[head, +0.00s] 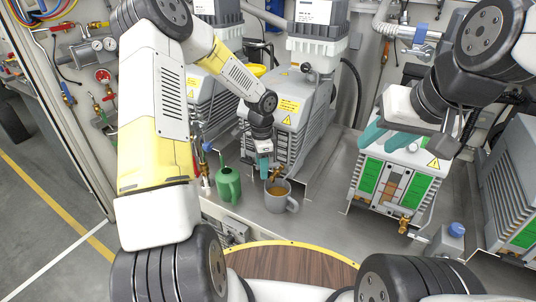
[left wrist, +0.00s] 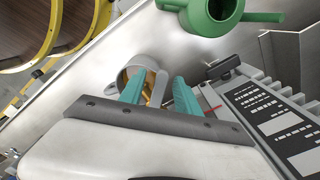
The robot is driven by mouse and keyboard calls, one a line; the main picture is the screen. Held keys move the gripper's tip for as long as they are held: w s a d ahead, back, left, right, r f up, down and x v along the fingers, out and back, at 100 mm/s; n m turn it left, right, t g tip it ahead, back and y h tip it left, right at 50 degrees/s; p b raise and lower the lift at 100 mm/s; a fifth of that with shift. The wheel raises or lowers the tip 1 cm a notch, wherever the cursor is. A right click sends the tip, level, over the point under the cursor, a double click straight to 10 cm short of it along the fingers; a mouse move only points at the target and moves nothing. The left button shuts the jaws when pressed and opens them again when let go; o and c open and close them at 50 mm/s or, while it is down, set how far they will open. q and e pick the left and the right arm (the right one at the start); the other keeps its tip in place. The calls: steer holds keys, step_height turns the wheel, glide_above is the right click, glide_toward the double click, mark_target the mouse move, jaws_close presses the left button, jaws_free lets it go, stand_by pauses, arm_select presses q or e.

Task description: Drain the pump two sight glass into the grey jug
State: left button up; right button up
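The grey jug (head: 287,202) stands on the metal deck below the brass drain tap (head: 279,172) of the middle pump (head: 291,147), with amber-brown liquid inside. The jug's rim and handle also show beyond the fingers in the left wrist view (left wrist: 133,68). My left gripper (head: 264,168) points down beside the tap, above the jug's far left rim. Its teal fingers stand apart in the left wrist view (left wrist: 158,84), with brassy metal seen between them; contact is unclear. My right gripper (head: 388,137) is open and empty above the green-panelled pump. I cannot make out the sight glass level.
A green watering can (head: 229,186) stands just left of the jug. The green-panelled pump (head: 394,183) stands at the right, with a blue-capped bottle (head: 450,238) in front. Gauges and valves (head: 103,76) line the left wall. Bare deck lies right of the jug.

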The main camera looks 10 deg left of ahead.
arm_select(q)
steer(key=shift+r, duration=0.9)
steer(key=shift+r, duration=3)
steer(key=shift+r, duration=0.1)
